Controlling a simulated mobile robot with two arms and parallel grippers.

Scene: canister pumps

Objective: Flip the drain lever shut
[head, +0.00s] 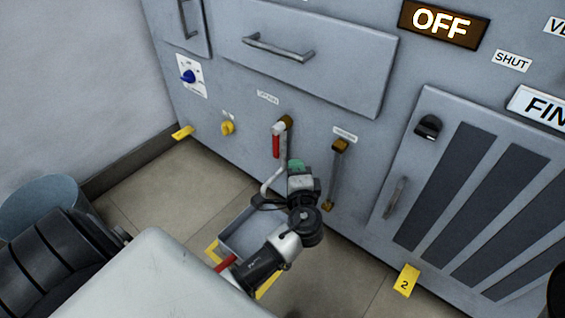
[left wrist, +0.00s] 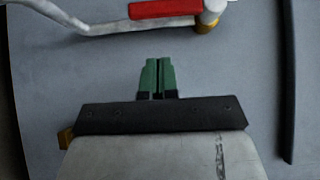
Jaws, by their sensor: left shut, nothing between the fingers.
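A red-handled lever (head: 276,145) sits on a valve with a brass fitting and a bent grey pipe on the panel. Its handle hangs down along the pipe in the head view. The red handle (left wrist: 165,8) also shows at the top of the left wrist view, lying along the pipe. My left gripper (head: 296,165) is just below and right of the handle, apart from it. Its green fingertips (left wrist: 158,62) are together with nothing between them, in front of bare panel. My right gripper is not in view.
A second brass fitting (head: 340,146) with a long grey bar is right of my gripper. A grey tray (head: 232,241) stands on the floor below the pipe, partly hidden by my arm. A yellow knob (head: 228,128) and blue knob (head: 188,76) are left. A vented door (head: 412,170) is right.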

